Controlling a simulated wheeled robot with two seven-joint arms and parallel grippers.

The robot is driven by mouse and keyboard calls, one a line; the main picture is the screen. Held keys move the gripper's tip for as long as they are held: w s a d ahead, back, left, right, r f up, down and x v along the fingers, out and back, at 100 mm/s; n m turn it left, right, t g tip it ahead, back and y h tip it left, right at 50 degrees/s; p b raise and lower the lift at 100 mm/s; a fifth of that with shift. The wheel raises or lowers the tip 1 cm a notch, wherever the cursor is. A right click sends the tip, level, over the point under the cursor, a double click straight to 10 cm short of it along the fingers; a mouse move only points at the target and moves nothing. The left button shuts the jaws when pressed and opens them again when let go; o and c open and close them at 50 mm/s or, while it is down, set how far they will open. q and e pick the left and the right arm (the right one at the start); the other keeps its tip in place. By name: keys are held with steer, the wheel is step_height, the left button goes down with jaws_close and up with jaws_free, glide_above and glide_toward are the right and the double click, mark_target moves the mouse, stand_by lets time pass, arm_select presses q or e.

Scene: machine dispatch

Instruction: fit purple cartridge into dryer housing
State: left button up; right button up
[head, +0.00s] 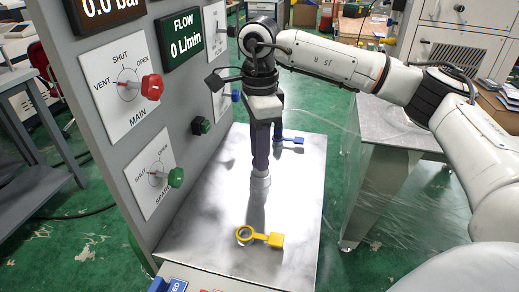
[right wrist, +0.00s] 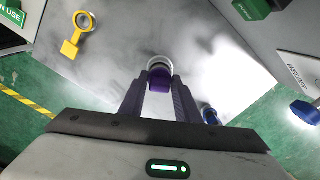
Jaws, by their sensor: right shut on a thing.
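My right gripper (head: 261,168) points straight down over the metal table, its long fingers shut on the purple cartridge. In the right wrist view the cartridge (right wrist: 160,78) shows between the fingertips (right wrist: 158,88). A pale round housing (head: 261,184) is directly below the fingertips in the head view. Its whitish rim (right wrist: 160,61) shows around the cartridge's far end in the wrist view. I cannot tell whether the cartridge's lower end is inside the rim or just above it. My left gripper is not in view.
A yellow ring-ended tag (head: 274,240) lies on the table (head: 300,205) in front. The grey panel (head: 105,60) with a red valve handle (head: 152,86) and a green one (head: 175,177) stands close at left.

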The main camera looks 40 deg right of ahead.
steer(key=shift+f, duration=0.1)
steer(key=o, duration=1.7)
steer(key=shift+r+p, duration=2.3)
steer(key=shift+r, duration=0.7)
steer(key=shift+s+f, duration=0.1)
